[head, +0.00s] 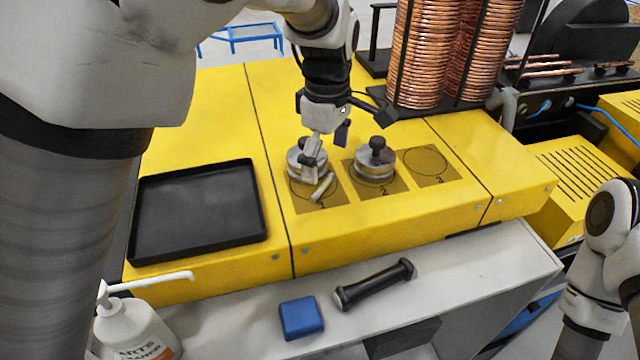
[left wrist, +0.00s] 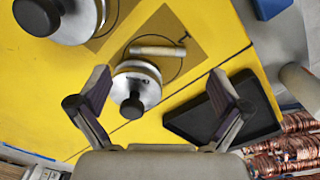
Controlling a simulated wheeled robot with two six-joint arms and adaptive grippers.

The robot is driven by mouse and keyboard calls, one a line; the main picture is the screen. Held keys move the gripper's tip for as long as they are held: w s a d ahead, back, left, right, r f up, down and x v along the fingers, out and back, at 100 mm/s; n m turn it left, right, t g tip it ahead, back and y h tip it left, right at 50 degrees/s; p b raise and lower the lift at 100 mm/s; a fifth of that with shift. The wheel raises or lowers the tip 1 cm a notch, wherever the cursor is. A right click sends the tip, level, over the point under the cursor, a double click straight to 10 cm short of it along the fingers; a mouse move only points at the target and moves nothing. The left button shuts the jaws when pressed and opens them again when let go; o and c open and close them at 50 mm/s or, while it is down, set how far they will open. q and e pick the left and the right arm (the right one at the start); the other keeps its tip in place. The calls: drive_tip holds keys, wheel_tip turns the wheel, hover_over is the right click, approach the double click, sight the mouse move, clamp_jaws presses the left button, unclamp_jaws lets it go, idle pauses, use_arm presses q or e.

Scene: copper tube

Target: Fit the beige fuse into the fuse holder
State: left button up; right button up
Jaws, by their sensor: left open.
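The beige fuse (head: 322,187), a short pale cylinder, lies on the brown square marked 1 on the yellow bench top. In the left wrist view the fuse (left wrist: 157,50) lies beside a silver disc weight. My left gripper (head: 327,152) is open above square 1, with one finger in front of that weight. In the left wrist view the gripper (left wrist: 160,74) has its fingers wide apart, with nothing held; the weight shows between them and the fuse just beyond. I cannot surely identify the fuse holder. My right arm shows at the right edge, but its gripper is not visible.
A silver weight with a black knob (head: 375,160) stands on square 2, close right of the gripper. Square 3 (head: 434,166) is empty. A black tray (head: 150,220) lies left. Copper coils (head: 420,60) stand behind. A blue block (head: 301,318) and black bar (head: 375,285) lie in front.

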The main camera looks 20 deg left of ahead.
sight(324, 187)
use_arm(q)
drive_tip(key=shift+w+d+f+p, duration=0.2)
drive_tip(key=shift+f+p, duration=0.25)
drive_tip(key=shift+f, duration=0.15)
drive_tip(key=shift+w+d+f+p, duration=0.1)
drive_tip(key=shift+w+f+p, duration=0.05)
drive_tip(key=shift+f+p, duration=0.4)
drive_tip(key=f, duration=0.2)
drive_tip(key=a, duration=0.1)
drive_tip(key=shift+s+f, duration=0.25)
drive_tip(key=shift+f, duration=0.15)
drive_tip(key=shift+s+a+f, duration=0.1)
drive_tip(key=shift+a+f, duration=0.05)
drive_tip(key=shift+d, duration=0.4)
drive_tip(key=c, duration=0.9)
drive_tip(key=shift+a, duration=0.2)
drive_tip(key=shift+c, duration=0.3)
